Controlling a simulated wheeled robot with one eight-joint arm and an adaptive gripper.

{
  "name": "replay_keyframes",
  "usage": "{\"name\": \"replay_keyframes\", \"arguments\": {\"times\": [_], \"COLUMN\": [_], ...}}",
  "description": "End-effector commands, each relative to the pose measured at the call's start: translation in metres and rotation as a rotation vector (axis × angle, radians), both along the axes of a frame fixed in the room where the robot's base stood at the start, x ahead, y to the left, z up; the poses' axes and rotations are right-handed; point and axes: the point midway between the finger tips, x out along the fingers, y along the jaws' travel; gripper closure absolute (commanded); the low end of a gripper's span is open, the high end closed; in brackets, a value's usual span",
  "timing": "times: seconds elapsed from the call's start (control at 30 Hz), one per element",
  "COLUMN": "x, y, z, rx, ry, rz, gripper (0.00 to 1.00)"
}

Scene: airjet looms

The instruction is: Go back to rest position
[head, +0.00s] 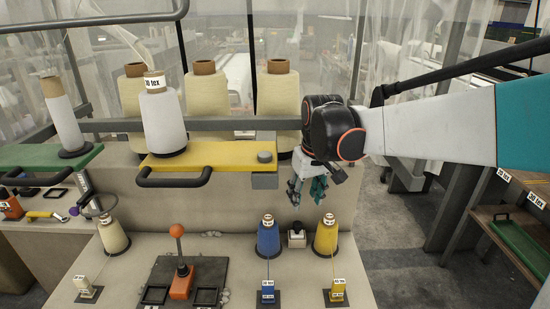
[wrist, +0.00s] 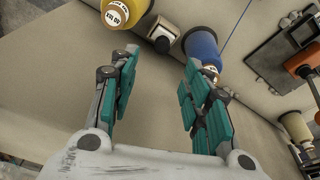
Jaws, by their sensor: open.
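My gripper (head: 308,190) hangs at the end of my arm, which reaches in from the right in the head view. It is above the bench, behind the blue and yellow cones. In the wrist view my gripper (wrist: 158,88) has its teal-padded fingers spread wide with nothing between them. The blue cone (head: 268,238) and yellow cone (head: 326,236) stand upright on the bench. They also show at the top of the wrist view, the yellow cone (wrist: 118,16) left and the blue cone (wrist: 202,45) right, beyond the fingertips.
A yellow board (head: 225,155) carrying a white cone (head: 162,120) lies left of my gripper. Large cream cones (head: 278,92) stand behind. A lever with an orange knob (head: 177,232) rises from the bench. A shelf with a green tray (head: 520,245) stands right; grey floor shows between.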

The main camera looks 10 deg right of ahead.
Motion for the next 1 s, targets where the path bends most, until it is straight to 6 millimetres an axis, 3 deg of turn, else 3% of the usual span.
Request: {"name": "replay_keyframes", "arguments": {"times": [0.03,0.33,0.6,0.8,1.0], "x": [-0.028,-0.099,-0.164,-0.192,-0.207], "y": [0.006,0.01,0.01,0.009,0.009], "z": [0.005,0.017,0.009,-0.009,-0.019], "rx": [0.0,0.007,0.021,0.035,0.044], "ry": [-0.019,-0.17,-0.307,-0.386,-0.427], "rz": [0.002,-0.057,-0.111,-0.146,-0.163], "gripper": [0.56,0.56,0.56,0.56,0.56]}}
